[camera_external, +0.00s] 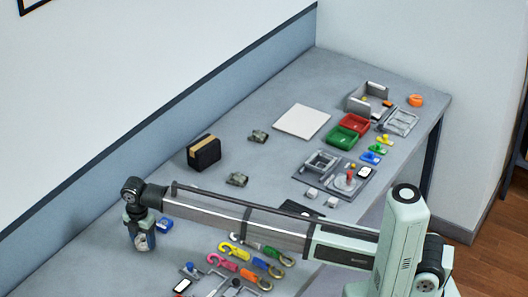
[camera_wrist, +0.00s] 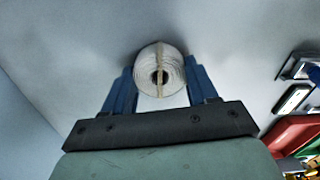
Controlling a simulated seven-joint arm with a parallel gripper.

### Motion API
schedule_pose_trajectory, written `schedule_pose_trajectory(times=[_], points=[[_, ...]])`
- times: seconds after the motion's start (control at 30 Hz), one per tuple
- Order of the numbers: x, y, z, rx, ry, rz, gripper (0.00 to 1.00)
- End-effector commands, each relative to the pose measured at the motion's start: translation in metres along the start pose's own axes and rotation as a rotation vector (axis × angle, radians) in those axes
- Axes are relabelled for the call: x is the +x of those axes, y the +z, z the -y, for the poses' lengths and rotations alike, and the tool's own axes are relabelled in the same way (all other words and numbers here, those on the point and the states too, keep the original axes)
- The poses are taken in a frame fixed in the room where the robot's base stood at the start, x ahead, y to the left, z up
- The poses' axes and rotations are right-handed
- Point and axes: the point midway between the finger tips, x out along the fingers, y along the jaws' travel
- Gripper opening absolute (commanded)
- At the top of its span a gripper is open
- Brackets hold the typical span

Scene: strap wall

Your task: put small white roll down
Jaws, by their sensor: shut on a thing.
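The small white roll (camera_wrist: 160,72) is a pale, ringed cylinder with a dark hole in its end. In the wrist view it sits between the two blue fingers of my gripper (camera_wrist: 158,85), which is shut on it. In the external view my gripper (camera_external: 142,238) points down at the left part of the grey table (camera_external: 85,262), with the white roll (camera_external: 146,241) partly hidden at its fingertips. I cannot tell whether the roll touches the table.
Several coloured straps or hooks (camera_external: 245,262) lie further right, with a black box (camera_external: 203,153) behind. Red (camera_external: 347,139) and green bins stand far right. The table left of my gripper is clear.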

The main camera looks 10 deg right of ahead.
Motion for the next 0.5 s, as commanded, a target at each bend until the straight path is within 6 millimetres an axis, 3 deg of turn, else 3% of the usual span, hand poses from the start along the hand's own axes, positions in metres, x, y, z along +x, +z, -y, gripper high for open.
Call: schedule_pose_trajectory(times=[0.27, 0.3, 0.5], points=[[0.0033, 0.0000, 0.0000, 0.000, 0.000, 0.000, 0.27], [0.0028, 0.0000, -0.0002, 0.000, 0.000, 0.000, 0.62], [0.0027, 0.0000, -0.0001, 0.000, 0.000, 0.000, 0.81]])
